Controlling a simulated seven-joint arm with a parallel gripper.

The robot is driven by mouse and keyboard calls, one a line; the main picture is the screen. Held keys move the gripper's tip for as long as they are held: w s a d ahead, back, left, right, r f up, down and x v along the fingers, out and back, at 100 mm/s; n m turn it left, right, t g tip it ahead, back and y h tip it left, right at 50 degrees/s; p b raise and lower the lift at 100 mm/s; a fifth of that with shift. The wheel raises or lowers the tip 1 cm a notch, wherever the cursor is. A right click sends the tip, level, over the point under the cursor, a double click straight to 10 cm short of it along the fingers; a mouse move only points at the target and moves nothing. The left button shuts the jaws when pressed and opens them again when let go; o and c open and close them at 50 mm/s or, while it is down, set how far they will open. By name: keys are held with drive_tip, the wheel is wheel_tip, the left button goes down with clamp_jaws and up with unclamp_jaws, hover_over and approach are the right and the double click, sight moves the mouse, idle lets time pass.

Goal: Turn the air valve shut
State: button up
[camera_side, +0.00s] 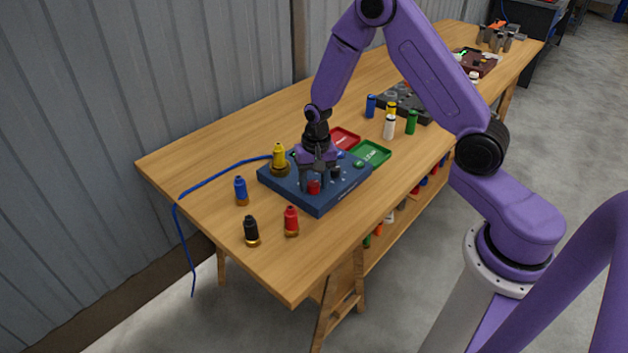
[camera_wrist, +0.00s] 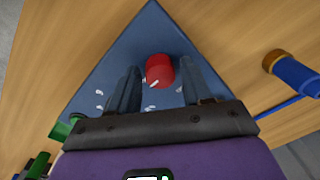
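A dark blue panel box (camera_side: 325,203) lies on the wooden bench. A round red knob (camera_side: 314,187) stands near its front corner; it looks like the air valve, though no label can be read. In the wrist view the red knob (camera_wrist: 159,70) has a white pointer mark at its lower edge. My gripper (camera_side: 320,185) points down over the box. In the wrist view my gripper (camera_wrist: 161,72) is open, one finger on each side of the knob, with visible gaps. Much of the panel is hidden behind my gripper in the side view.
A yellow bottle-shaped fitting (camera_side: 279,157) stands at the box's back left, near a blue hose (camera_side: 225,173). Red (camera_side: 345,138) and green (camera_side: 372,153) trays lie behind.

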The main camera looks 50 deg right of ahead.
drive_tip(key=c, duration=0.7)
drive_tip(key=shift+n, duration=0.3)
drive_tip(key=n, duration=0.9)
drive_tip(key=shift+g, duration=0.3)
drive_tip(key=n, duration=0.4)
drive_tip(key=shift+w, duration=0.1)
drive_tip(key=shift+n, duration=2.1)
